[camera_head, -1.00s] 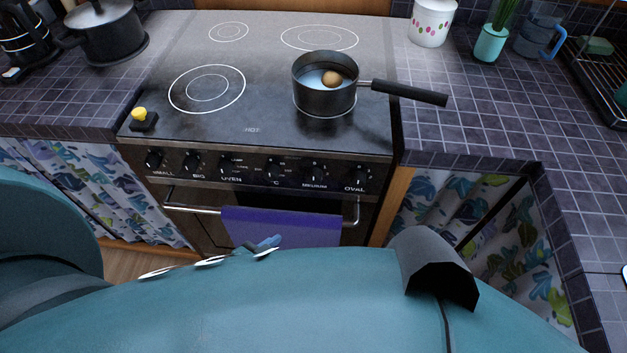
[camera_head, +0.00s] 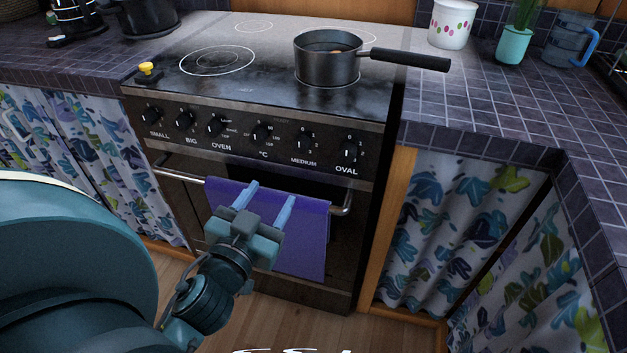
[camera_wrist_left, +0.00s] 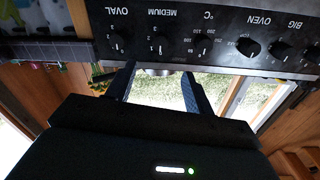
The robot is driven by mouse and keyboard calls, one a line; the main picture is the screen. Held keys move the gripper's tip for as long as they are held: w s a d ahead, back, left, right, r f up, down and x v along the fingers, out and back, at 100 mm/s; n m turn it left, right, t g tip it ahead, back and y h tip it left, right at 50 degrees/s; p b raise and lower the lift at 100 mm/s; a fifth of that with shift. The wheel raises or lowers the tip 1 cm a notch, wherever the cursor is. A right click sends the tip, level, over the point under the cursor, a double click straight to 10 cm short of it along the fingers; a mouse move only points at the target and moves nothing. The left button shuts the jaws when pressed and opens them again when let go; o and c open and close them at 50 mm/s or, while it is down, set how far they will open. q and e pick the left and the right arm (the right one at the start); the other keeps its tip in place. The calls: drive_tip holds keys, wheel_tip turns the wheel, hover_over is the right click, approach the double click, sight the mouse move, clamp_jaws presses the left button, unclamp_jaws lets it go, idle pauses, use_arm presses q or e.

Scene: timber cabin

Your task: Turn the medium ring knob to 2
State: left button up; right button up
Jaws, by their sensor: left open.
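The medium ring knob (camera_head: 300,143) is on the oven's dark front panel, above the MEDIUM label and between the °C and OVAL knobs. Its pointer setting is too small to read surely. My left gripper (camera_head: 272,192) is open and empty, below the knob and in front of the purple towel, with two blue fingers pointing up towards the panel. In the left wrist view the panel appears upside down. There the medium knob (camera_wrist_left: 160,43) lies beyond the spread fingertips of my left gripper (camera_wrist_left: 158,72), apart from them. My right gripper is out of view.
The OVAL knob (camera_head: 348,150) and °C knob (camera_head: 261,134) flank the medium knob. The purple towel (camera_head: 305,240) hangs over the oven handle (camera_head: 345,203). A pot (camera_head: 327,65) stands on the hob, its handle pointing right. Floor is clear before the oven.

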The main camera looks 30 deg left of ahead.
use_arm(q)
drive_tip(key=p, duration=0.2)
approach(299, 148)
drive_tip(key=w, duration=0.4)
drive_tip(key=w+a, duration=0.1)
drive_tip(key=w, duration=0.1)
drive_tip(key=shift+w, duration=0.2)
drive_tip(key=shift+w+a, duration=0.15)
drive_tip(key=shift+w, duration=0.65)
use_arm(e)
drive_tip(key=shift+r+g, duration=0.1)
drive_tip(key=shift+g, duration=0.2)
use_arm(q)
drive_tip(key=c, duration=1)
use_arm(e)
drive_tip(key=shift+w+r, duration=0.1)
